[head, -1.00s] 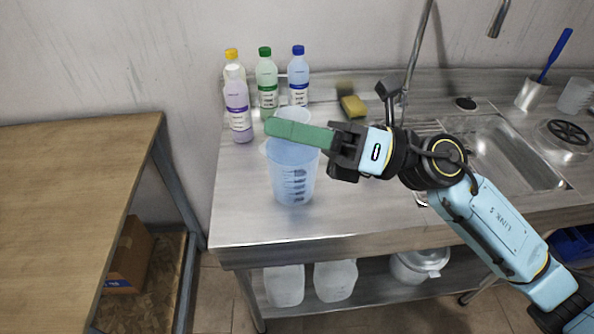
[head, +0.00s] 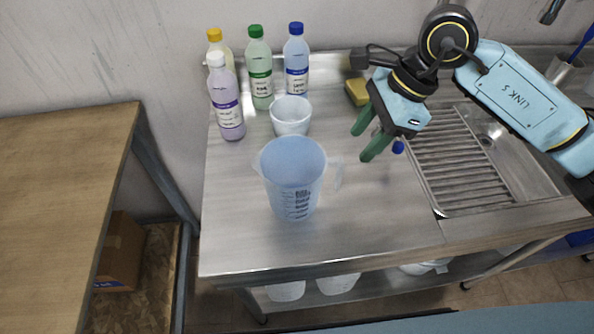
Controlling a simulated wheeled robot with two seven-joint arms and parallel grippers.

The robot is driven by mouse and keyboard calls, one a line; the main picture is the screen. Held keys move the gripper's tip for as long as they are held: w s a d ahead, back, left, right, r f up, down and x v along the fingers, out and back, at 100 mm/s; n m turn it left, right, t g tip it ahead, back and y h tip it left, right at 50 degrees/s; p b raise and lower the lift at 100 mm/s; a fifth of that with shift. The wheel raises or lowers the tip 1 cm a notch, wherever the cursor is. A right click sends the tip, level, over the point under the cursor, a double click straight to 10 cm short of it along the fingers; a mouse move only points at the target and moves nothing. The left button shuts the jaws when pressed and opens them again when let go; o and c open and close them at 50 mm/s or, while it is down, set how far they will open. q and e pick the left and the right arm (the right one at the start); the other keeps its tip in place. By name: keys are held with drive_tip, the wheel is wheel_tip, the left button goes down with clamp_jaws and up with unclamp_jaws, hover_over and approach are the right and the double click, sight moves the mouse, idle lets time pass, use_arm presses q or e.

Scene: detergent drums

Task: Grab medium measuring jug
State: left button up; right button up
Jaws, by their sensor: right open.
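A large translucent bluish measuring jug (head: 290,185) with dark scale marks stands upright at the front of the steel counter, its handle to the right. A smaller white jug or cup (head: 290,119) stands just behind it. I cannot tell which one counts as medium. My right gripper (head: 362,144) has green fingers spread apart, with nothing between them. It is above the counter, right of both jugs and touching neither. My left gripper is not in view.
Several capped bottles (head: 260,78) stand at the back left of the steel counter (head: 250,250). A yellow sponge (head: 357,92) lies at the back. A small blue thing (head: 398,147) is partly hidden by my gripper. The sink (head: 497,138) is right; a wooden table (head: 60,190) is left.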

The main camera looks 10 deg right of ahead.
hover_over(338, 174)
drive_tip(key=d, duration=0.2)
wheel_tip(338, 174, down, 4)
drive_tip(key=shift+f, duration=0.2)
drive_tip(key=shift+a+f, duration=0.1)
drive_tip(key=shift+f, duration=0.2)
drive_tip(key=x, duration=0.5)
drive_tip(key=shift+w, duration=0.15)
drive_tip(key=shift+f, duration=0.25)
drive_tip(key=shift+c, duration=0.2)
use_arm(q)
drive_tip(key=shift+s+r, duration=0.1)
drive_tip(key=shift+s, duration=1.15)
use_arm(e)
clamp_jaws()
